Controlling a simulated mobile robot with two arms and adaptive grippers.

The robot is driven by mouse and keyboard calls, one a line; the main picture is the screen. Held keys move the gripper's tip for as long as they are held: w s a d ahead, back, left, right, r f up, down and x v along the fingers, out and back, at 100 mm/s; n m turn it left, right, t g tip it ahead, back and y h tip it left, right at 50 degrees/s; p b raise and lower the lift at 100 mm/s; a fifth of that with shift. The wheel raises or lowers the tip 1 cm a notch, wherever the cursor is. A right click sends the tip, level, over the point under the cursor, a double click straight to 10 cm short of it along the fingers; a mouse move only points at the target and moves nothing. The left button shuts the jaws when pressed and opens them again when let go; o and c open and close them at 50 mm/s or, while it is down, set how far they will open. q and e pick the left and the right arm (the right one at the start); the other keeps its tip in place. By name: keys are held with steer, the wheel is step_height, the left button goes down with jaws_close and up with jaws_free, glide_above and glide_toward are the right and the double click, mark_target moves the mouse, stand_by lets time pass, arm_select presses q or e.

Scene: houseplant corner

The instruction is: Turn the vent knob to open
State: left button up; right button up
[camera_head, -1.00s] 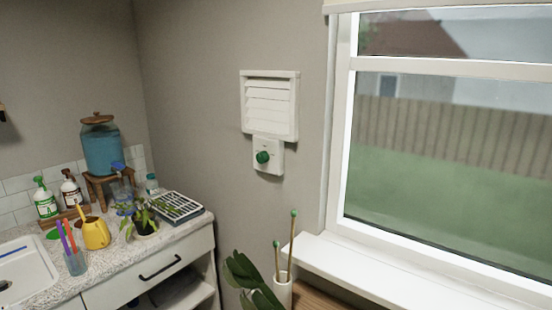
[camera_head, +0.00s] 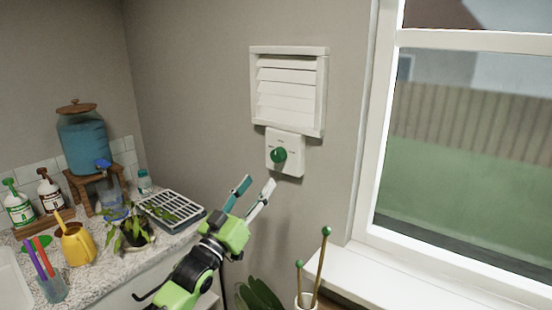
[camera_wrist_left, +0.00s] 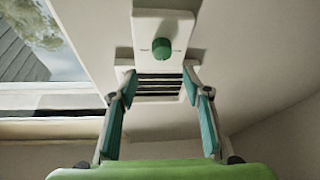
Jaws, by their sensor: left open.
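The green vent knob (camera_head: 278,155) sits on a white plate (camera_head: 295,160) on the wall, just below the white louvred vent (camera_head: 290,92). My left gripper (camera_head: 254,190) is open and empty, below and a little left of the knob in the head view, apart from it. In the left wrist view the knob (camera_wrist_left: 161,47) shows beyond the two spread fingers (camera_wrist_left: 160,104), with the vent slats (camera_wrist_left: 158,88) seen between them. The markings on the plate are too small to read. My right gripper does not show.
A counter at the left holds a drink dispenser (camera_head: 83,140), a yellow watering can (camera_head: 77,243), a potted plant (camera_head: 133,230) and a seed tray (camera_head: 170,210). A window (camera_head: 470,150) is at the right. A white pot with green-tipped stakes (camera_head: 308,298) stands below.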

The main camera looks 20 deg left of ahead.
mark_target(276, 159)
arm_select(q)
steer(key=p+x, duration=0.2)
steer(key=x, duration=0.8)
steer(key=shift+w+a+f, duration=0.1)
steer(key=shift+f, duration=0.05)
steer(key=shift+w, duration=0.15)
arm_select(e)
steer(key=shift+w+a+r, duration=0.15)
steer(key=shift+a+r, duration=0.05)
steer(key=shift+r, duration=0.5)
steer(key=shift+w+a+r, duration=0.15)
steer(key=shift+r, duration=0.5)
arm_select(q)
steer(key=c, duration=1.1)
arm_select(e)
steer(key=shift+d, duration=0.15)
